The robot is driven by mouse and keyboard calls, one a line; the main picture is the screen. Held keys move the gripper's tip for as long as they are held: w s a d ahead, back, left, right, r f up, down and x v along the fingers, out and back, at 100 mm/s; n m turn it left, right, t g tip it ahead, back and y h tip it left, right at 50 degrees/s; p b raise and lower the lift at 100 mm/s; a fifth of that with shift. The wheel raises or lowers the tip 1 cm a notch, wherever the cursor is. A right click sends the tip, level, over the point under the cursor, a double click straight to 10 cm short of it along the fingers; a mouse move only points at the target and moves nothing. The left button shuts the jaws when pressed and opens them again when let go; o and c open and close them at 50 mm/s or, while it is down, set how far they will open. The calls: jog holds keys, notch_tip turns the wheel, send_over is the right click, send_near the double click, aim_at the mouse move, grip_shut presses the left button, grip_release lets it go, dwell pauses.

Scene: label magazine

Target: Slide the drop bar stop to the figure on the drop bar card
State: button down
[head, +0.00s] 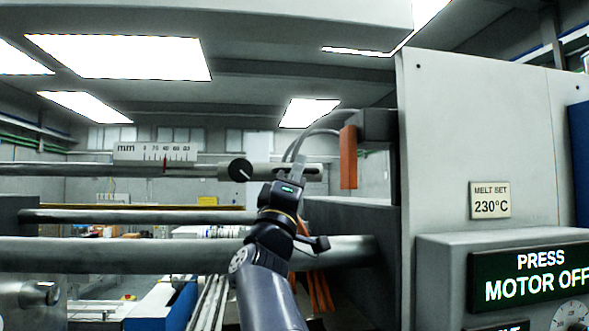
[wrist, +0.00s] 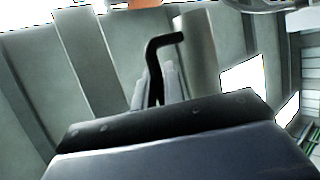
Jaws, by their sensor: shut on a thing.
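A bar with a white mm scale (head: 155,153) runs across the left of the head view. A red pointer (head: 164,165) stands near the middle of the scale, roughly at 40, though the figures are small. A black round knob (head: 240,170) sits on the bar to the right of the scale. My gripper (wrist: 155,88) is shut on a black bent rod (wrist: 164,41), like a hex key, whose bent end points right. I see no drop bar card.
An orange block (head: 348,157) hangs close to the right of my wrist, before a grey machine panel (head: 440,130). A card (head: 490,200) there reads MELT SET 230°C. Two more horizontal bars cross below the scale; the lowest bar (head: 120,254) passes behind my arm.

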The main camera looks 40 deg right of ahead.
jog(key=c, duration=1.8)
grip_release()
jog(key=shift+g, duration=0.3)
jog(key=b+v, duration=0.4)
jog(key=v, duration=0.6)
jog(key=shift+s+a+f+b, duration=0.1)
jog(key=shift+a+f+b, duration=0.05)
jog(key=shift+f+b, duration=0.25)
jog(key=p+x, duration=0.2)
jog(key=x, duration=0.3)
jog(key=p+x, duration=0.2)
jog(key=x, duration=0.3)
jog(key=shift+w+r, duration=0.25)
jog(key=shift+w, duration=0.05)
jog(key=shift+b+v, duration=0.3)
jog(key=shift+v, duration=0.45)
jog(key=shift+a+r, duration=0.1)
jog(key=shift+a, duration=0.1)
